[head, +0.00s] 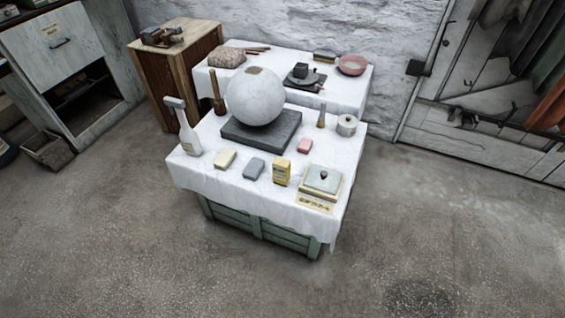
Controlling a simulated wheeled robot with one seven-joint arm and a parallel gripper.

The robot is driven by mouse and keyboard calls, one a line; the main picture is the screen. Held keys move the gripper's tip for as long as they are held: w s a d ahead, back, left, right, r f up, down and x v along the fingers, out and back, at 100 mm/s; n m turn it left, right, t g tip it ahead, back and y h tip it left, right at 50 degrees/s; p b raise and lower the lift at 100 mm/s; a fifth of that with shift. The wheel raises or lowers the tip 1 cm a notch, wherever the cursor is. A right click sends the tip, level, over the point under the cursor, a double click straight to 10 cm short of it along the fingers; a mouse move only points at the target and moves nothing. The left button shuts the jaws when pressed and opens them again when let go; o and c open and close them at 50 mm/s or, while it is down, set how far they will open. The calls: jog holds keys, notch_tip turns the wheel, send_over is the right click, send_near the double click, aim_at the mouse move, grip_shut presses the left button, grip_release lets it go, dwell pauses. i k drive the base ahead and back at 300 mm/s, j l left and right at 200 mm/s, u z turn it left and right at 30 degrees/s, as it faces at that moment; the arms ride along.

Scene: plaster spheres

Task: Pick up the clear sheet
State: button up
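At the front right corner of the near white-covered table (215,182) is a low cream stack or box. A pale, bluish, glassy-looking square (316,184) forms its top, and this may be the clear sheet; I cannot tell for sure at this size. A small dark knob or weight (323,174) sits on the middle of it. A cream card with dark marks (314,204) lies at its front edge. My gripper is not in view.
A large plaster sphere (255,98) rests on a dark slab (262,140) behind. A yellow box (281,172) stands left of the stack. The floor in front is clear.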

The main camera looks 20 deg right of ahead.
aim_at(318, 178)
jog(key=i+j+z, duration=0.4)
jog(key=i+j, duration=0.4)
jog(key=i, duration=0.15)
jog(key=i+j+z, duration=0.25)
jog(key=j, duration=0.25)
jog(key=i+j+z, duration=0.15)
jog(key=j+z, duration=0.15)
jog(key=j, duration=0.2)
jog(key=i+j+z, duration=0.1)
jog(key=j+z, duration=0.15)
jog(key=j, duration=0.3)
jog(key=j+z, duration=0.3)
jog(key=j, duration=0.3)
